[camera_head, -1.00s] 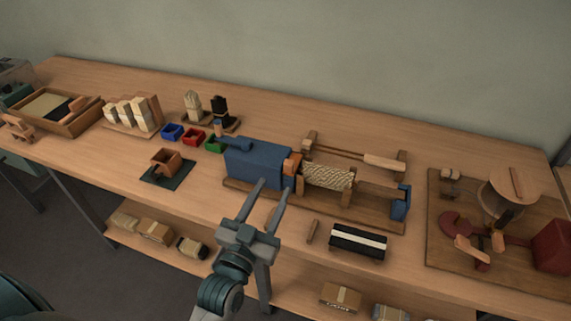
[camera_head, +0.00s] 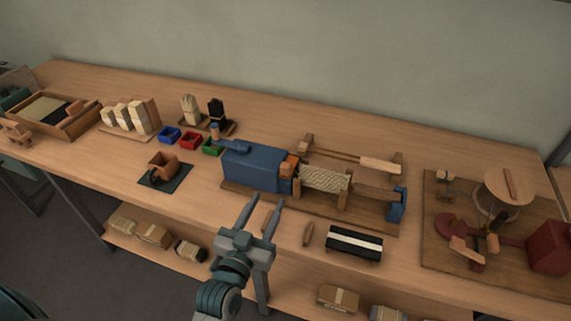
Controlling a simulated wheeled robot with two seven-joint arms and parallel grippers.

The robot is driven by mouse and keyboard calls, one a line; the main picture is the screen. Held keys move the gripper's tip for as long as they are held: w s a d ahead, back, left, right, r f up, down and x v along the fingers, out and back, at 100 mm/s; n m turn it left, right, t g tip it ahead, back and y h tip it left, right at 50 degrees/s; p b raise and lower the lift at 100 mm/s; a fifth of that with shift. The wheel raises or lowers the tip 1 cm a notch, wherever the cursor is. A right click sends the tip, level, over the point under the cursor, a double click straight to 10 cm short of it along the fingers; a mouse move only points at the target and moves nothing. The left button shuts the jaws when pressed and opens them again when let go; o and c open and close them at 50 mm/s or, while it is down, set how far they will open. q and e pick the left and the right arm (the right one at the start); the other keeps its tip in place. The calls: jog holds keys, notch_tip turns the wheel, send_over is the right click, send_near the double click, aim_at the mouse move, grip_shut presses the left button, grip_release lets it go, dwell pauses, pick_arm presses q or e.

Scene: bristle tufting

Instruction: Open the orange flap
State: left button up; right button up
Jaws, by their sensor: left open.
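A small orange piece (camera_head: 289,165), which looks like the flap, sits at the right end of the blue box (camera_head: 251,167) on the wooden machine. It is too small to tell whether it is open or shut. My left gripper (camera_head: 265,203) is in front of the machine, over the bench's front part. Its two fingers are apart and point toward the blue box's lower right. They look clear of the orange piece. My right gripper is not in view.
A bristle roll (camera_head: 325,180) lies right of the orange piece. A black and white brush block (camera_head: 354,243) and a small wooden stick (camera_head: 308,235) lie at the front. Coloured bins (camera_head: 191,138) stand behind left. A board with a red box (camera_head: 550,247) is at right.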

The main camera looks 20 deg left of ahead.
aim_at(284, 168)
pick_arm(q)
jog(key=w+p, duration=0.1)
jog(key=w, duration=0.8)
jog(key=w+p, duration=0.1)
jog(key=w, duration=0.3)
jog(key=shift+w+d+r+p, duration=0.1)
jog(key=shift+w+d+p, duration=0.15)
jog(key=shift+w+p, duration=0.1)
jog(key=shift+w, duration=0.5)
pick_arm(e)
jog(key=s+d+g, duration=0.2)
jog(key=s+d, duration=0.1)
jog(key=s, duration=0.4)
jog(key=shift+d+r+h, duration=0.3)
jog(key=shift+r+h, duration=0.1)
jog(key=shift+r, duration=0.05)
pick_arm(q)
grip_shut()
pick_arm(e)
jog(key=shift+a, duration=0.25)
